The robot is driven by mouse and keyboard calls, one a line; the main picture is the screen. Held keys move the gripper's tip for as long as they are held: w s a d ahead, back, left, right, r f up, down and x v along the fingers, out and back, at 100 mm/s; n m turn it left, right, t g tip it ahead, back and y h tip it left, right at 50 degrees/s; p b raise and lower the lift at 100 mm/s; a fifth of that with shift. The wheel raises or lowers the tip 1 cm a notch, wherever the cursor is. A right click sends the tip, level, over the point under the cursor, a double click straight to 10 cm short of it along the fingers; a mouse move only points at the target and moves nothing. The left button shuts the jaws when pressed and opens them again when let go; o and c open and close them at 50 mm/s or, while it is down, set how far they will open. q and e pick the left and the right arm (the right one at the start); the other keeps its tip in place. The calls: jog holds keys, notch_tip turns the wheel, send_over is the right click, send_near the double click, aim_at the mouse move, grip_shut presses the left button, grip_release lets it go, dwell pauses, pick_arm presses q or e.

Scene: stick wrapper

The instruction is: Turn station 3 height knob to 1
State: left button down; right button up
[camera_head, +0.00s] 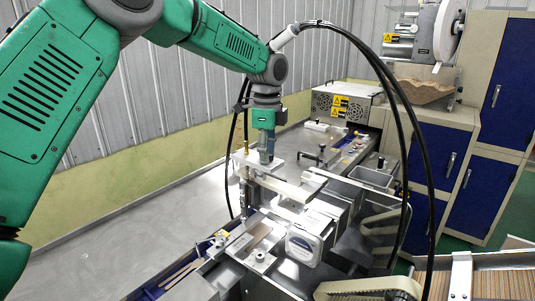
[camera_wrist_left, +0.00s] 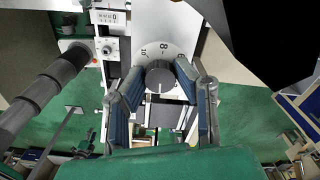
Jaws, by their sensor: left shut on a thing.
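The height knob (camera_wrist_left: 160,76) is a dark, ribbed round knob in the middle of the left wrist view. It sits on a white dial (camera_wrist_left: 165,50) with 10, 8 and 6 readable on the far side; the rest of the scale is hidden. A white mark on the knob points toward the bottom of that view. My left gripper (camera_wrist_left: 161,83) has its blue-padded fingers on both sides of the knob, shut on it. In the head view my left gripper (camera_head: 266,152) reaches down onto the top of the station, and the knob cannot be made out there. My right gripper is not in view.
Black cables (camera_head: 400,110) loop from my arm over the machine. A grey machine housing (camera_head: 345,100) stands behind, and blue-doored cabinets (camera_head: 440,150) stand right.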

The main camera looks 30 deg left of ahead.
pick_arm(q)
jog(key=c, duration=1.3)
grip_release()
jog(key=shift+w+r, duration=0.1)
jog(key=shift+w, duration=0.05)
jog(key=shift+o, duration=0.2)
jog(key=shift+a, duration=0.1)
notch_tip(320, 180, up, 12)
jog(key=shift+w+f, duration=0.15)
jog(key=shift+f, duration=0.1)
